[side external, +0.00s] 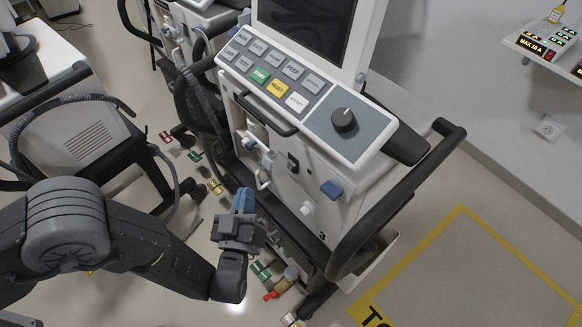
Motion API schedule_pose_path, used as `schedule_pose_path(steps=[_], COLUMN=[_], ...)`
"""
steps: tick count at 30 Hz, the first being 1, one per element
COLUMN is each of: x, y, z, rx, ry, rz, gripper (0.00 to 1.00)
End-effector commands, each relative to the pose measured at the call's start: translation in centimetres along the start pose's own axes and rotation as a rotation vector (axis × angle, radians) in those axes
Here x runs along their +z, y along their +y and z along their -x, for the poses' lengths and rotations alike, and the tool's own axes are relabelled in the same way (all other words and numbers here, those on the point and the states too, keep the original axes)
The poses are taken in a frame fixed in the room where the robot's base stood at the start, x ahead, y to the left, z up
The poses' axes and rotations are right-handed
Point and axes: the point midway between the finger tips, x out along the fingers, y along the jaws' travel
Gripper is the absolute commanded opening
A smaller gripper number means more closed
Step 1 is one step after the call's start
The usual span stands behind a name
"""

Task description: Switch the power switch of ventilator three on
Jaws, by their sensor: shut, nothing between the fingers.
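A white ventilator (345,200) with a small dark mark, possibly a 3, low on its front stands in the middle. A small black switch-like part (293,163) is on its front panel, below the button panel; I cannot tell whether it is the power switch or which way it is set. My gripper (243,200) is shut and empty, with blue fingertips pointing up in the picture. It shows below and left of the black part, apart from it, near the ventilator's lower left front edge.
The front also carries a blue connector (332,189), a white knob (307,208) and a black handle (266,114). A black bumper rail (385,212) runs along the right side. Hoses and another machine (80,140) crowd the left. Colored fittings (281,285) show below.

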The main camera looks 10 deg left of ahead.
Motion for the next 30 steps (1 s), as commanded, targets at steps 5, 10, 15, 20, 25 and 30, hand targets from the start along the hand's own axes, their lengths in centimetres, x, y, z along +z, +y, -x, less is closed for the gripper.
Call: schedule_pose_path(steps=[5, 10, 15, 20, 25, 30], x=[0.0, 0.1, 0.7, 1.8, 3.0, 3.9], y=[0.0, 0.1, 0.6, 1.7, 2.9, 3.9], z=[0.0, -0.1, -0.9, -2.4, -4.1, -5.3], rx=[0.000, 0.000, -0.001, -0.001, -0.001, -0.001], ry=[0.000, 0.000, 0.000, 0.000, 0.002, 0.001], rz=[0.000, 0.000, 0.001, 0.001, 0.001, 0.001], gripper=[0.00, 0.00, 0.00, 0.00, 0.00, 0.00])
